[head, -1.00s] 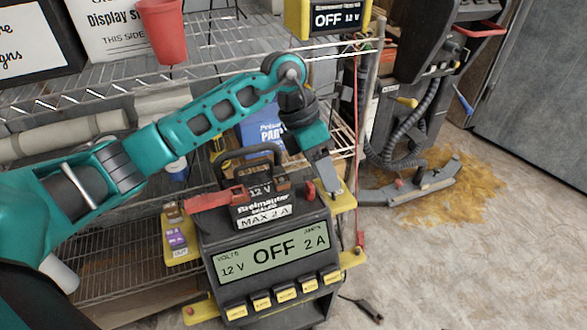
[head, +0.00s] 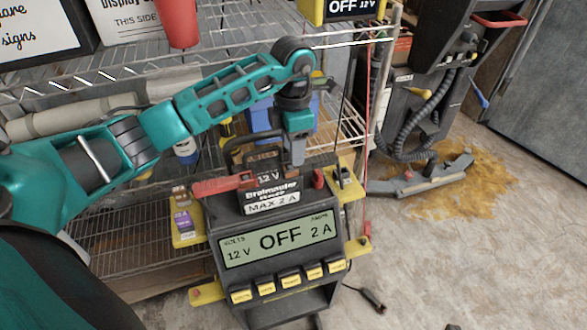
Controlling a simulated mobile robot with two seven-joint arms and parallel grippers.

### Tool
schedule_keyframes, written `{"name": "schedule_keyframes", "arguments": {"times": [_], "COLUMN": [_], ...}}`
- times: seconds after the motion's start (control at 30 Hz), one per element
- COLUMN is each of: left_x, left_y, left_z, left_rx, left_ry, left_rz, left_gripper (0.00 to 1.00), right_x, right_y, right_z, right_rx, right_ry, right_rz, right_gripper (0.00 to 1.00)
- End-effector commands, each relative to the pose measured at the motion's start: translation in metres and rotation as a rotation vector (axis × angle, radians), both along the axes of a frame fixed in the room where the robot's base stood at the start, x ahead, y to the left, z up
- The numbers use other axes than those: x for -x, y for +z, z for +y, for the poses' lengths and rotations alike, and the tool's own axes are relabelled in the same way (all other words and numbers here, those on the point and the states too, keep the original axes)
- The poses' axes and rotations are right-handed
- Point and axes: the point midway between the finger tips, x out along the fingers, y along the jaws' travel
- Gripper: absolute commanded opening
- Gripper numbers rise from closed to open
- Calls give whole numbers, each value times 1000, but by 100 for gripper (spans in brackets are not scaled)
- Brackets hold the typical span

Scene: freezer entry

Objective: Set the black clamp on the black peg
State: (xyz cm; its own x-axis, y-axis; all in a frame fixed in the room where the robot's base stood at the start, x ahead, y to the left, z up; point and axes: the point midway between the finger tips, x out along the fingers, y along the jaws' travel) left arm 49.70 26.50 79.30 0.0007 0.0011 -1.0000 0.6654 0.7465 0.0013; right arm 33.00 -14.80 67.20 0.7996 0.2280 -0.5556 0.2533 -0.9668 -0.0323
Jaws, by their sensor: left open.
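A black clamp-like piece (head: 373,299) with a thin cable lies on the floor right of the charger (head: 281,238). I cannot be sure it is the task's black clamp. A small dark and metallic piece (head: 344,177) stands on the yellow bracket at the charger's upper right; it may be the black peg, but it is too small to tell. My left gripper (head: 297,158) points down over the back of the charger's top, beside the black handle, and is open. Nothing is clearly seen between its fingers, and its tips are partly hidden. My right gripper is out of view.
A red clamp (head: 222,186) lies across the left of the "12 V" battery block (head: 270,195). A red knob (head: 318,178) sits at its right. A wire shelf (head: 90,225) stands behind.

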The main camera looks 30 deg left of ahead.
Motion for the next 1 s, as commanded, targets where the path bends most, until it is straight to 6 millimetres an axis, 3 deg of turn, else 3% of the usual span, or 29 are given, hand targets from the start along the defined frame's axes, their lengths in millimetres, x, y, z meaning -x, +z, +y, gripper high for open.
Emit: {"name": "schedule_keyframes", "arguments": {"times": [0.3,0.53,1.0], "left_x": [2,1,1], "left_y": [-45,-47,-47], "left_z": [-2,-1,-2], "left_rx": [2,1,1], "left_ry": [0,0,0], "left_rz": [2,1,1], "left_gripper": [47,47,3], "right_x": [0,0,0], "right_y": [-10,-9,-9], "right_z": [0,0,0], "right_rx": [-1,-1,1], "right_ry": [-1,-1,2], "right_rz": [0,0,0], "right_gripper": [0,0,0]}}
